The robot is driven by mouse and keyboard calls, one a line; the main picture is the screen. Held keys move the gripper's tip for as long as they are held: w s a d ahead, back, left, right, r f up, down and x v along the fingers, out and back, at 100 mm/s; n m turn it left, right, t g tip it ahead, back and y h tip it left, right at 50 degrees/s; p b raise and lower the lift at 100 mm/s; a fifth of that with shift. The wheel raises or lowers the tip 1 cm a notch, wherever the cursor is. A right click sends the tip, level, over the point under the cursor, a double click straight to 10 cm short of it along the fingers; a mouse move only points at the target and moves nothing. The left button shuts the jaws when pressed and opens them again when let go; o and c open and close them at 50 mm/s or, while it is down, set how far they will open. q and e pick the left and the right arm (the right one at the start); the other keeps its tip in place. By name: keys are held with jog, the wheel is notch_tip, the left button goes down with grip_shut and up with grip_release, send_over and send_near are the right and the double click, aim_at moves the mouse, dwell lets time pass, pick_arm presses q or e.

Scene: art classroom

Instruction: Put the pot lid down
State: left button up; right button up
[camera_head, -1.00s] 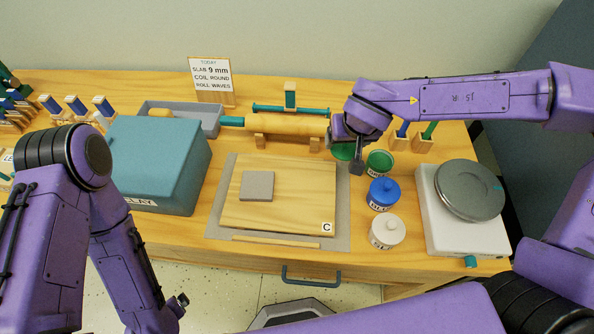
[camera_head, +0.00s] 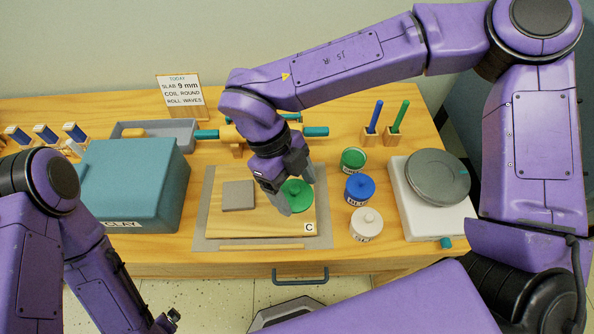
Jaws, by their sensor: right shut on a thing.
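The green pot lid (camera_head: 299,195) is held by my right gripper (camera_head: 294,198) over the right part of the wooden board (camera_head: 240,222). The fingers are around the lid; I cannot tell whether it touches the board. The green pot (camera_head: 353,160) stands open to the right, behind the blue pot (camera_head: 359,187) and the white pot (camera_head: 366,223), which both have their lids on. My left gripper (camera_head: 167,321) is low at the lower left, in front of the table, and its fingers are too small to read.
A grey clay slab (camera_head: 238,195) lies on the board's left part. A rolling pin (camera_head: 232,133) lies behind, partly hidden by my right arm. A wooden strip (camera_head: 247,246) lies along the mat's front.

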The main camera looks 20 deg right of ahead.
jog(key=w+d+f+p, duration=0.1)
jog(key=w+f, duration=0.1)
jog(key=w, duration=0.1)
jog(key=w+d+f+p, duration=0.1)
jog(key=w+f, duration=0.2)
jog(key=w, duration=0.1)
jog(key=w+d+f+p, duration=0.1)
jog(key=w+f, duration=0.2)
jog(key=shift+w+d, duration=0.25)
jog(key=shift+d, duration=0.15)
jog(key=shift+w+f, duration=0.25)
jog(key=shift+f, duration=0.1)
notch_tip(320, 180, down, 3)
jog(key=shift+d+r+p, duration=0.15)
jog(key=shift+r+p, duration=0.05)
jog(key=shift+p, duration=0.3)
jog(key=shift+w+f, duration=0.1)
jog(key=shift+f, duration=0.3)
jog(key=shift+f, duration=0.15)
jog(key=o, duration=1)
